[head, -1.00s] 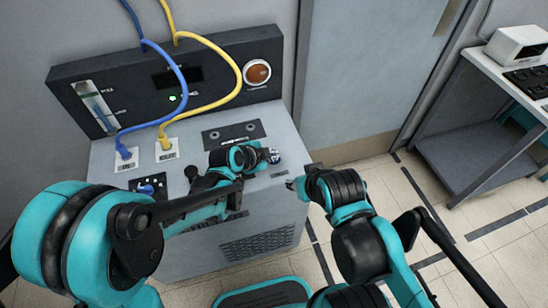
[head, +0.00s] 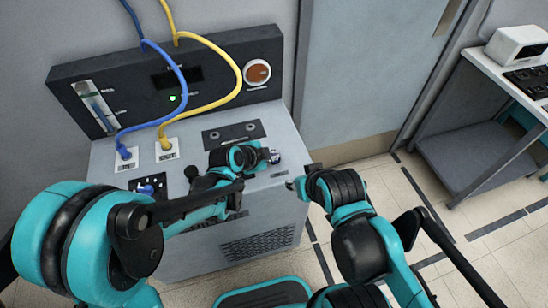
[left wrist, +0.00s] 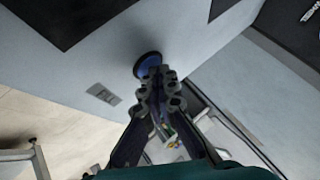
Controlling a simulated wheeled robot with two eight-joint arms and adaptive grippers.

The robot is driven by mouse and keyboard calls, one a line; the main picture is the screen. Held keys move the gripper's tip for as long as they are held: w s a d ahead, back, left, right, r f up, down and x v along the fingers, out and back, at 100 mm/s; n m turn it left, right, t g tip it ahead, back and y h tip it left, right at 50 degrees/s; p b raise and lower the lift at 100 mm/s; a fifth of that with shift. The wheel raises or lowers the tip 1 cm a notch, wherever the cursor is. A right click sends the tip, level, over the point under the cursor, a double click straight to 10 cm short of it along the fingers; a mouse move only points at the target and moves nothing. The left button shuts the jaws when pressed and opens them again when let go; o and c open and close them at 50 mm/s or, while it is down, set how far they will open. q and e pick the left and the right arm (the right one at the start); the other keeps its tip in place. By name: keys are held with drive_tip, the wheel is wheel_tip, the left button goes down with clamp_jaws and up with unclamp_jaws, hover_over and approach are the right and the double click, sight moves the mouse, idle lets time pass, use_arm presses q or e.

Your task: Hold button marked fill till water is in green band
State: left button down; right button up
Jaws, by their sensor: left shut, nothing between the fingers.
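A grey machine (head: 262,222) stands against the wall with a dark back panel. A slanted level gauge (head: 99,108) on the panel's left holds blue water, its top close to the green band (head: 88,94). My left gripper (head: 268,156) is shut and empty, its tips at a round button (head: 275,157) on the machine's top right. In the left wrist view the shut fingertips (left wrist: 158,80) meet the edge of this blue button (left wrist: 147,64) and partly cover it. Its label is not readable. My right gripper (head: 291,184) is by the machine's right side; its fingers are too small to judge.
A blue hose (head: 182,85) and a yellow hose (head: 236,80) run to sockets on the machine's top left. A black knob (head: 190,172) stands near my left arm. A green light (head: 172,98) is lit. A side table (head: 470,150) stands far right, with open floor between.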

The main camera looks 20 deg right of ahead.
use_arm(q)
drive_tip(key=shift+r+p, duration=0.65)
drive_tip(key=shift+r, duration=0.2)
wheel_tip(320, 180, up, 5)
drive_tip(key=p, duration=0.4)
idle(0.3)
